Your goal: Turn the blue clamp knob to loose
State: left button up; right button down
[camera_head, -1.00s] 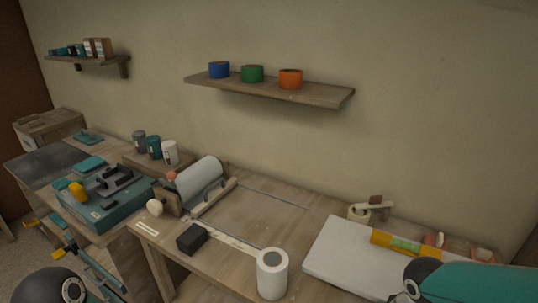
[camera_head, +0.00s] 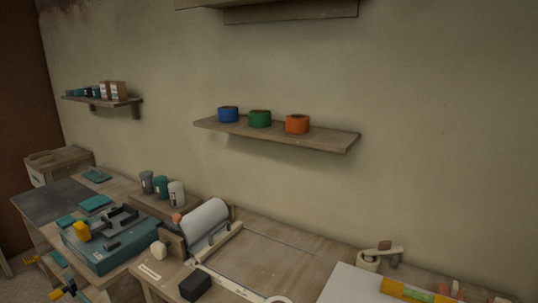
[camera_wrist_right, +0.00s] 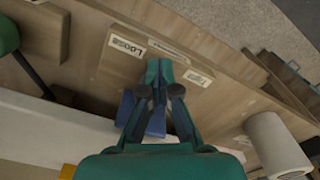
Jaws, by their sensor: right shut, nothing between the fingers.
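In the right wrist view the blue clamp knob (camera_wrist_right: 156,121) shows only in part, behind and between the fingers of my right gripper (camera_wrist_right: 161,68). Its full outline and pointing direction are hidden. The gripper is shut and empty, its tips over a wooden board (camera_wrist_right: 113,67). A label reading LOOSE (camera_wrist_right: 126,46) is left of the tips. A second label (camera_wrist_right: 197,78), too small to read surely, is right of them. I cannot tell whether the fingers touch the knob. Neither gripper nor the knob shows in the head view.
A white roll (camera_wrist_right: 276,145) stands right of my gripper. The head view shows a bench with a large roller (camera_head: 205,222), a black block (camera_head: 195,284), a teal toolbox (camera_head: 105,245) and a wall shelf (camera_head: 275,134) with three tape rolls. A white slab (camera_head: 350,288) lies at the lower right.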

jog(key=shift+w+d+b, duration=0.1)
jog(key=shift+d+b, duration=0.2)
jog(key=shift+d, duration=0.05)
jog(key=shift+r, duration=0.1)
jog(key=shift+s, duration=0.4)
notch_tip(320, 180, up, 6)
jog(key=p, duration=0.4)
